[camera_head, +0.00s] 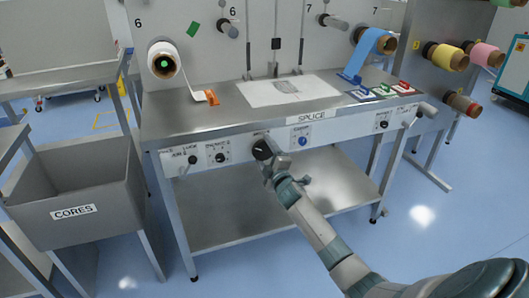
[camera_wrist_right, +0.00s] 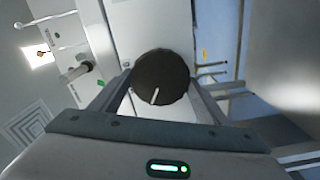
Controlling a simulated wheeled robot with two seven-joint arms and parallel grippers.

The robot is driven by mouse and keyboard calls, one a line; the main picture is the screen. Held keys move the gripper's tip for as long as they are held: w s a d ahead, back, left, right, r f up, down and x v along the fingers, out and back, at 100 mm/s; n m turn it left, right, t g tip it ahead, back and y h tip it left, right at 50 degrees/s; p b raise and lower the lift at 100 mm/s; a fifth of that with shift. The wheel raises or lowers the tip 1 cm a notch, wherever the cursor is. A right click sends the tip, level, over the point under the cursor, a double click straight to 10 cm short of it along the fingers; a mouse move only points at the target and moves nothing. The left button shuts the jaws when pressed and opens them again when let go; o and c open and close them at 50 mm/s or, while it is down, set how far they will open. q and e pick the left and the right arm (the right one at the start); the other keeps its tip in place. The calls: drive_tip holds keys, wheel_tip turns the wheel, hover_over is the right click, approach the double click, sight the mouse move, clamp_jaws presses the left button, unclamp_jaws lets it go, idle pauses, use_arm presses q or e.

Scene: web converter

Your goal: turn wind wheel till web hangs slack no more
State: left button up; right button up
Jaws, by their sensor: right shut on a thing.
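A round black wheel (camera_head: 261,149) sits on the front panel of the splice table; its label is hidden. In the right wrist view the wheel (camera_wrist_right: 161,72), with a white mark low on its face, lies between my fingers. My right gripper (camera_head: 268,162) is shut on it. A white web (camera_head: 196,86) comes off the white roll (camera_head: 163,62) at the left and runs down to an orange clip (camera_head: 212,97). A blue web (camera_head: 359,58) runs from the blue roll (camera_head: 384,42) down to a blue clip (camera_head: 351,78). My left gripper is out of view.
The steel splice table (camera_head: 230,112) carries a white pad (camera_head: 288,91) and several coloured clips at the right. A CORES bin (camera_head: 75,200) stands at the left. A blue button (camera_head: 303,141) and levers sit along the panel.

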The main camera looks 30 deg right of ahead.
drive_tip(key=shift+d, duration=0.1)
idle(0.3)
drive_tip(key=o, duration=1.1)
drive_tip(key=shift+c, duration=0.2)
drive_tip(key=shift+s, duration=0.2)
drive_tip(key=v, duration=1.7)
